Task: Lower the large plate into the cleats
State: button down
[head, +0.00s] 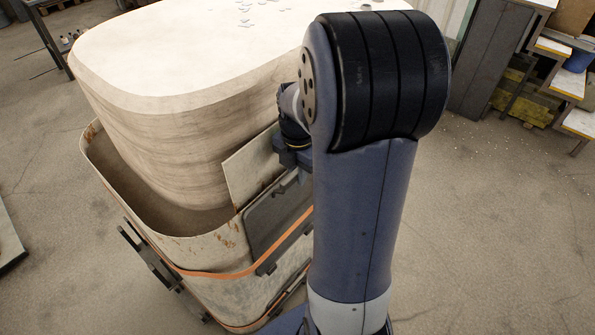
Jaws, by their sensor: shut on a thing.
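A flat beige plate (247,168) stands upright against the side of the large rounded vessel, left of my arm. My gripper (291,172) is at the plate's right part, partly hidden behind my arm. Its fingers are small and dark here, and it is shut on the plate. Just below and right of the plate is a dark grey panel (272,222) on the vessel's side. Dark brackets, possibly the cleats, show at the orange band (266,267) below the panel. I cannot tell whether the plate touches them. The plate's right edge is hidden.
The vessel's rusty rim (100,152) surrounds a tall pale block (180,110) with a white top. Dark bars (150,262) stick out at the vessel's lower left. Shelves (555,85) stand at the upper right. The floor at right is clear.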

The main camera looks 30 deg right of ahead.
jog(key=c, duration=1.3)
grip_release()
jog(key=shift+s+f, duration=0.1)
notch_tip(320, 180, up, 11)
jog(key=p, duration=0.9)
notch_tip(320, 180, down, 11)
jog(key=b, duration=0.9)
